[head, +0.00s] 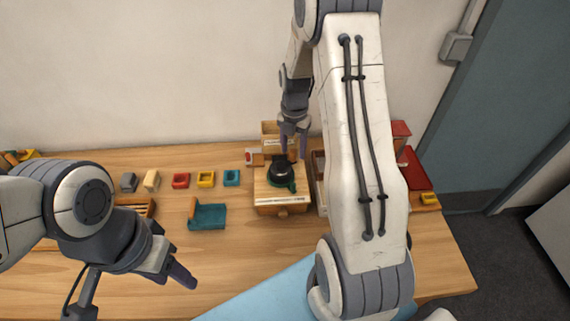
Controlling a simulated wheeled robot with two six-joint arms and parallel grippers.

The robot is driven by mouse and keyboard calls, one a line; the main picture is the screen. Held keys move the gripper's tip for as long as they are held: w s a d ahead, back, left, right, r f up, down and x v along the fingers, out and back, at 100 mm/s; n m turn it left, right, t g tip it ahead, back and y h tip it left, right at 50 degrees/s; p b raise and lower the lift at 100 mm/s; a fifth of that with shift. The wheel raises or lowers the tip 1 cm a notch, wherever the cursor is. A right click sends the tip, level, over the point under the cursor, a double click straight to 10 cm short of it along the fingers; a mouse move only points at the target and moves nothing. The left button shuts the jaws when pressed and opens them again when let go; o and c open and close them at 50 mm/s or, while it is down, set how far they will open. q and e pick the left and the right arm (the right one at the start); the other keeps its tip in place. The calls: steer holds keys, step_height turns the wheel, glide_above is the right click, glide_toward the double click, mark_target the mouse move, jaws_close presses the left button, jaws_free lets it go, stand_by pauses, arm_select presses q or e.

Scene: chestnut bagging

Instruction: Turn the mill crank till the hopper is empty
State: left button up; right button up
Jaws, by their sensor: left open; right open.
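The mill (274,197) is a wooden box with a dark and green round top (281,172), standing on the table. My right gripper (292,150) points down just above and behind that top; its jaws are open. A small brown upright piece shows near its fingertips; I cannot tell whether it is the crank's handle or whether the fingers touch it. The inside of the hopper cannot be made out. My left gripper (176,277) is open and empty over the table's front left, well away from the mill.
Small grey, cream, red (181,181), yellow (206,179) and teal (231,178) blocks or trays stand in a row left of the mill. A teal holder (208,216) lies nearer. A blue mat (262,293) covers the front. My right arm hides much of the right side, where a red tray (418,176) shows.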

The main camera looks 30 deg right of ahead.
mark_target(286, 164)
steer(key=shift+f, duration=0.3)
steer(key=shift+f+b, duration=0.7)
steer(key=shift+f, duration=0.15)
